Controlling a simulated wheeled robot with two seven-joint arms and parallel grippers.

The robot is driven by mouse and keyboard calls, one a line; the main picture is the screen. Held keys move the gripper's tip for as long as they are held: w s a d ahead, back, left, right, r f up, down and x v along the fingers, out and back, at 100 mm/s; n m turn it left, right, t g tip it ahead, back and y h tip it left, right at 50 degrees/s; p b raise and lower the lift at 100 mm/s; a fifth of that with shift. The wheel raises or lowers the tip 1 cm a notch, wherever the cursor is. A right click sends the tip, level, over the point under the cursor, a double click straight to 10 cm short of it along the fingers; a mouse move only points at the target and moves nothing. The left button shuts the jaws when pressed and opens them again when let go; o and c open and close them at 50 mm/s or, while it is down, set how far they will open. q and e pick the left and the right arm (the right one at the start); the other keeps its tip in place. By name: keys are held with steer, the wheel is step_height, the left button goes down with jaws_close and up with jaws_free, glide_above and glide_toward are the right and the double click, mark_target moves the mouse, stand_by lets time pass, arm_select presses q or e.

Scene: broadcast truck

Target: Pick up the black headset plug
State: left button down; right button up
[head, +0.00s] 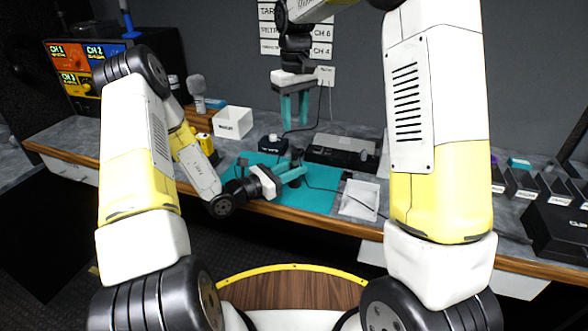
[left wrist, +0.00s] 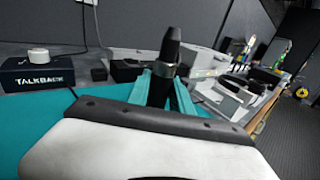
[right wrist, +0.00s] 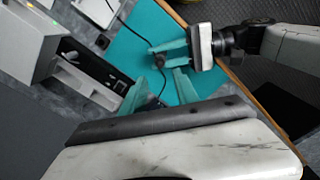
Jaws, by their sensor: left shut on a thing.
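The black headset plug (head: 297,155) stands roughly upright between the teal fingers of my left gripper (head: 293,173), just above the teal mat (head: 318,198). In the left wrist view the plug (left wrist: 171,48) rises above the fingertips, which are closed on its sides. The right wrist view also shows the plug (right wrist: 158,61) at the left gripper's fingers, with a dark cable near it. My right gripper (head: 303,112) points down above the back of the bench, fingers apart and empty. Its separated fingers (right wrist: 160,92) also show in the right wrist view.
A talkback box (left wrist: 38,72) with a round white knob stands behind the mat. A grey device (head: 342,150) is at the back, with a white bin (head: 232,122) to the left. A clear bag (head: 360,200) lies right of the mat. Dark cases (head: 525,185) line the right.

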steer(key=shift+o, duration=1.1)
steer(key=s+a+m+h, duration=0.1)
steer(key=m, duration=0.2)
steer(key=m+t+h, duration=0.3)
steer(key=m+h, duration=0.1)
steer(key=m, duration=0.8)
glide_toward(295, 155)
steer(key=x, duration=0.4)
steer(key=w+x, duration=0.1)
steer(key=x, duration=0.3)
steer(key=shift+w, duration=0.1)
steer(key=shift+r, duration=0.1)
jaws_close()
